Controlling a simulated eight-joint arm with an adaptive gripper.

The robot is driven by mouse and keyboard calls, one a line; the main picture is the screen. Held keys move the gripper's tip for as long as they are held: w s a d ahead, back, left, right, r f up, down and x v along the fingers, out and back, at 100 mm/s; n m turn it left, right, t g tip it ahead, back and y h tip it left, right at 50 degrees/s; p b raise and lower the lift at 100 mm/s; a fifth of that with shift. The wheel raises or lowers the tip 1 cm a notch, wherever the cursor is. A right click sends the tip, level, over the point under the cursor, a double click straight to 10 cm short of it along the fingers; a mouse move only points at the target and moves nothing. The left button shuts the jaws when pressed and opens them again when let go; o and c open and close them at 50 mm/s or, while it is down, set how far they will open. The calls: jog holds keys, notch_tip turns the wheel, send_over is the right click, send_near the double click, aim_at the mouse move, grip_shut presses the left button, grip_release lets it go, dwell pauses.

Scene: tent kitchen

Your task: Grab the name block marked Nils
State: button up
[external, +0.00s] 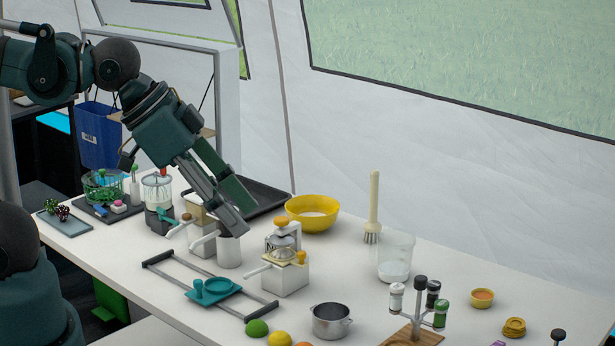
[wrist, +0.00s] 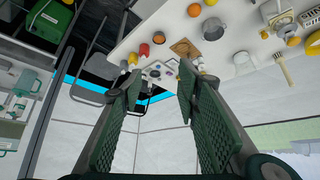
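A pale block with dark lettering (external: 270,245) shows partly behind the white press-like device with an orange knob; only an "N" is readable, so I cannot confirm the full name Nils. In the wrist view a small light piece with dark marks (wrist: 283,21) is at the upper right, too small to read. My gripper (external: 242,212) hangs above the table, left of and above the press, pointing down and right. In the wrist view my gripper (wrist: 160,80) has its two green-padded fingers spread apart with nothing between them.
The white press (external: 287,277) is close to the lettered block. A yellow bowl (external: 312,213) stands behind, and white containers (external: 229,250) stand below my gripper. A teal board on a rail frame (external: 213,291) lies in front. A steel pot (external: 330,321) stands at the front.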

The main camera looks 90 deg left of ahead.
jog(key=o, duration=0.7)
jog(key=shift+o, duration=0.2)
